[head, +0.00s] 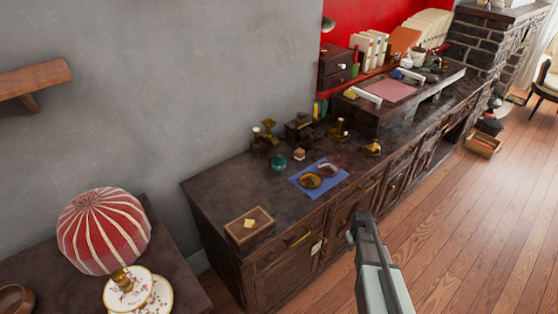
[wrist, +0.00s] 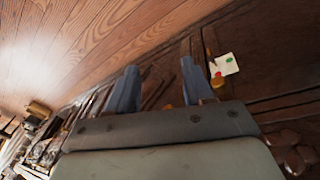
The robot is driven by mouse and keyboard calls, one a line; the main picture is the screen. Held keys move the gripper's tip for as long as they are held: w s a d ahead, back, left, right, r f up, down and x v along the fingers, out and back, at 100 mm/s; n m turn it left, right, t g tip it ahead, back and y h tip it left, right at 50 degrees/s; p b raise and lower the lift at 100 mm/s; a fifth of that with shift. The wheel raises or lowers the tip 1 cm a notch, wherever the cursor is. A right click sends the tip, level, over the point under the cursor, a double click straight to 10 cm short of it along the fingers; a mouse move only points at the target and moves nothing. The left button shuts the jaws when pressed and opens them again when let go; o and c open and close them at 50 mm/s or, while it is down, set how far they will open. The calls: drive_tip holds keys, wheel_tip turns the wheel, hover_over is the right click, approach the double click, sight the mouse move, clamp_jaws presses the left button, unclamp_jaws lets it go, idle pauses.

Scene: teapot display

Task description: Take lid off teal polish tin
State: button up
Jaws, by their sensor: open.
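The teal tin (head: 278,162) stands on the dark sideboard top, just left of a blue cloth. It is too small in the head view to tell its lid from its body. My gripper (head: 355,230) is low in front of the sideboard, to the right of and below the tin in the head view, well apart from it. In the wrist view my gripper (wrist: 160,85) shows two separated fingers with nothing between them. The tin is not visible in the wrist view.
The blue cloth (head: 342,182) bears a brass-coloured round dish (head: 311,181) and a pale one. Brass pieces (head: 265,134) stand behind the tin. A wooden tray (head: 268,215) lies at the near left end. The sideboard top (head: 222,178) is clear left of the tin.

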drive_tip(key=w+d+r+n+t+h, duration=0.15)
drive_tip(key=w+d+r+t, duration=0.25)
drive_tip(key=w+r, duration=1.35)
drive_tip(key=w+d+r+n+t, duration=0.35)
drive_tip(key=w+r, duration=1.15)
drive_tip(key=r, duration=0.5)
drive_tip(key=n+g+y, duration=0.3)
drive_tip(key=n+g, duration=0.6)
drive_tip(key=g, duration=0.1)
hover_over(279, 155)
drive_tip(key=shift+t, duration=0.25)
wheel_tip(279, 155, down, 14)
drive_tip(key=shift+s+r, duration=0.1)
drive_tip(key=shift+r, duration=0.1)
